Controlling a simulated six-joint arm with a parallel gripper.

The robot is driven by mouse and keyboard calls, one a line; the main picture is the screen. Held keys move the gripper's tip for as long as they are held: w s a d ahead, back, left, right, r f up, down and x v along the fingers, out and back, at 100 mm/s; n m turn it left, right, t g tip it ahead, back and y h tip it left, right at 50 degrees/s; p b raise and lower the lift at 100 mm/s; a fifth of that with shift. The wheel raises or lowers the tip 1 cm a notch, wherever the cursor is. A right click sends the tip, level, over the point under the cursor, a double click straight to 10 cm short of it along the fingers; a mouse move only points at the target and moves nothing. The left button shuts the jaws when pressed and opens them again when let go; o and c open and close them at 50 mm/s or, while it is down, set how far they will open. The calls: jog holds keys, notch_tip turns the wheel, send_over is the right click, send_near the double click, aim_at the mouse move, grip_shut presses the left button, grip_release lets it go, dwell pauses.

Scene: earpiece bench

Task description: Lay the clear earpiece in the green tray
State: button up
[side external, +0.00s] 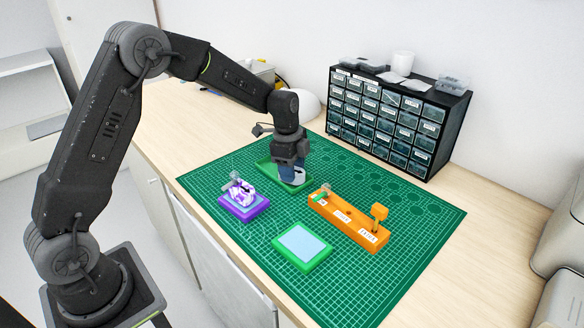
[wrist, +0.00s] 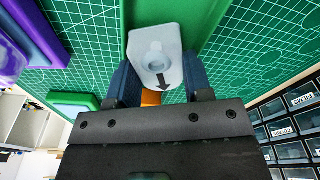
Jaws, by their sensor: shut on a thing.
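My gripper (side external: 292,177) points down over a shallow green tray (side external: 266,172). It is shut on the clear earpiece (wrist: 155,42), a pale translucent piece with a round raised spot and a dark arrow. In the wrist view the piece sits between the two blue fingers of my gripper (wrist: 157,75), with the tray's green wall close behind it. I cannot tell whether the piece touches the tray floor. A second, smaller green block (side external: 302,258) with a bare pale-blue pad lies nearer the front of the mat.
A purple block (side external: 243,213) holding a purple-and-white piece (side external: 242,192) stands left. An orange labelled rack (side external: 345,228) with upright posts stands right. A black drawer cabinet (side external: 395,115) stands behind. The green mat's (side external: 390,270) front right is clear.

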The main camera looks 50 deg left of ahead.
jog(key=shift+f, duration=0.15)
jog(key=o, duration=1.1)
jog(key=s+d+r+n+t, duration=0.1)
jog(key=s+r+n, duration=0.35)
jog(key=r, duration=1.25)
jog(key=s+d+n+t, duration=0.2)
jog(key=s+n, duration=0.2)
jog(key=s, duration=0.8)
jog(key=s+d+n+t+y, duration=0.1)
jog(key=s+n, duration=0.4)
jog(key=s, duration=0.7)
jog(key=shift+d+r+t, duration=0.35)
jog(key=shift+d+t, duration=0.15)
jog(key=shift+d, duration=0.2)
jog(key=shift+s, duration=0.1)
